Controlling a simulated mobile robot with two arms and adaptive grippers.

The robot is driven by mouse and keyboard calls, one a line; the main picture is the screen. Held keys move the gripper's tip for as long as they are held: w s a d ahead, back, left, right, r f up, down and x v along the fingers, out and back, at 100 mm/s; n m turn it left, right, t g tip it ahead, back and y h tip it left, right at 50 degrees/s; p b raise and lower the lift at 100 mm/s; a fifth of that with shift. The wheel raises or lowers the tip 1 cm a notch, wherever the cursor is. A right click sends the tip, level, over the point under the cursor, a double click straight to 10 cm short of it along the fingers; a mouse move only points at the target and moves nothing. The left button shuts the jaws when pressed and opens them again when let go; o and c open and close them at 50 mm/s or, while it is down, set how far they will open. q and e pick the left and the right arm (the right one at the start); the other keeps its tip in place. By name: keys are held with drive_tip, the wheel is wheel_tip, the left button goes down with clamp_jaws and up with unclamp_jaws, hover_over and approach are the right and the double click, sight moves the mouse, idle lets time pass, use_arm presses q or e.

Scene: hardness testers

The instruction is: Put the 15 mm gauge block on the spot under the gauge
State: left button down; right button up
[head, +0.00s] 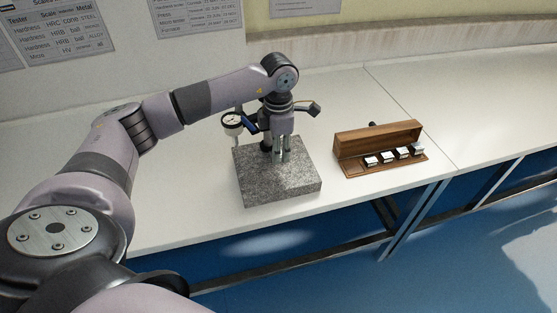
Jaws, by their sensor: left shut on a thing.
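The dial gauge (232,122) has a white face and stands over the left back part of a grey speckled granite base (262,184). My left gripper (281,156) points down over the middle of the base, to the right of the dial. It is shut on a small block, which is mostly hidden by the fingers. I cannot tell whether the block touches the stone. The spot under the gauge is hidden behind my gripper. My right gripper is not in view.
An open wooden box (375,142) stands to the right of the base, with several shiny gauge blocks (387,157) in a row. Their sizes cannot be read. The white table (190,210) is clear around both and ends at a front edge.

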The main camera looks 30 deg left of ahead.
sight(279, 171)
use_arm(q)
wheel_tip(279, 171, down, 4)
drive_tip(key=shift+f+p, duration=0.25)
drive_tip(key=shift+p, duration=0.05)
drive_tip(key=shift+f, duration=0.3)
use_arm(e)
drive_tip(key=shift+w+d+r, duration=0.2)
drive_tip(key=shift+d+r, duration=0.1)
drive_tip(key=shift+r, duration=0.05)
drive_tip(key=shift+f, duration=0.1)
use_arm(q)
drive_tip(key=shift+f, duration=0.2)
drive_tip(key=c, duration=1.3)
unclamp_jaws()
